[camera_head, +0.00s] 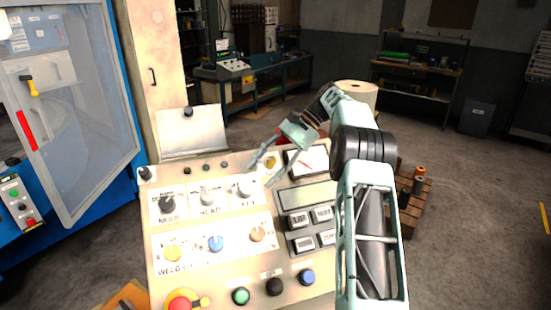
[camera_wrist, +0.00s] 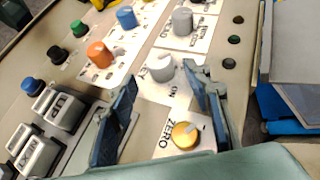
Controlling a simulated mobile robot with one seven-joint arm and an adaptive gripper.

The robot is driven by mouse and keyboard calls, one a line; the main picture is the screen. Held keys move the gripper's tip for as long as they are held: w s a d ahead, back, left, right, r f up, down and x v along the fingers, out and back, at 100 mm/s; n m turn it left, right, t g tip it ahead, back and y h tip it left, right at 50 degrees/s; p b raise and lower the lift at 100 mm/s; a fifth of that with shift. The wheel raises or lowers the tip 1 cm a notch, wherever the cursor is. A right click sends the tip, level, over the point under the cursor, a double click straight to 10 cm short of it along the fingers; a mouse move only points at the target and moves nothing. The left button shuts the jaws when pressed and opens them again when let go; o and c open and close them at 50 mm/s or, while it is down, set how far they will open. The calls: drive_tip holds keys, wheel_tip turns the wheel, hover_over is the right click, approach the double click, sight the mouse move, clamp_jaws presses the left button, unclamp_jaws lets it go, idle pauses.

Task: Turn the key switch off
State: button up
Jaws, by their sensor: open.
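The beige control panel (camera_head: 215,270) carries rows of knobs and buttons. Contact cannot be told.
Orange (camera_head: 257,234), blue (camera_head: 216,243) and yellow (camera_head: 173,252) knobs fill the middle row. A red mushroom button (camera_head: 182,304) is at the lower left. White keys (camera_head: 298,219) and a display (camera_head: 305,196) lie on the right. A blue machine (camera_head: 125,90) stands left.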

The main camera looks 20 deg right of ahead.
drive_tip(key=shift+v, duration=2.55)
